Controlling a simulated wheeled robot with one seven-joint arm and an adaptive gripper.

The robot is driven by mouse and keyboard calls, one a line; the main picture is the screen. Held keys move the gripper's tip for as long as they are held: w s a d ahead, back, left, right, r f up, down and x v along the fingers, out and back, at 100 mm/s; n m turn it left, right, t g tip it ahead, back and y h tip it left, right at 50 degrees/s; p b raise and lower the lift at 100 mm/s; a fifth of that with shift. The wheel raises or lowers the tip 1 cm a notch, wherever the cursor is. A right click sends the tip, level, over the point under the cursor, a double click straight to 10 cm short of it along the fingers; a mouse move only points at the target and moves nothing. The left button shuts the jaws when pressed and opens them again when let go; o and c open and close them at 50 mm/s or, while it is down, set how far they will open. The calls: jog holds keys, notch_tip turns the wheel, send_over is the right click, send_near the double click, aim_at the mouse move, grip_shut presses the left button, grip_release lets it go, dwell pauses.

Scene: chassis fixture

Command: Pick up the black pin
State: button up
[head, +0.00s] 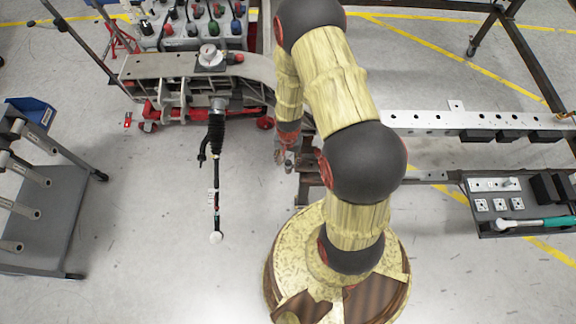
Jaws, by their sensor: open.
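I cannot make out a black pin with certainty in the head view. A dark steering rod with a ribbed black boot (215,140) hangs from the metal chassis part at the left of centre and ends in a pale round tip. My arm rises from its base, bends over and comes down beside the chassis. My gripper (287,160) is small and partly obscured near the chassis edge, to the right of the rod. It is open, and I see nothing held in it.
The metal chassis part (165,66) stands at the upper left over a red stand. A grey cart (60,225) with a blue bin (32,112) is at the left. At the right are a perforated rail (430,121) and a tool tray (485,228) with black blocks. Floor at lower left is clear.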

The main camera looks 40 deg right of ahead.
aim_at(288, 162)
notch_tip(288, 162, down, 3)
jog(key=shift+w+d+f+b, duration=0.1)
jog(key=shift+f+b, duration=0.05)
jog(key=shift+b, duration=0.3)
jog(key=c, duration=0.3)
jog(key=c, duration=0.8)
grip_shut()
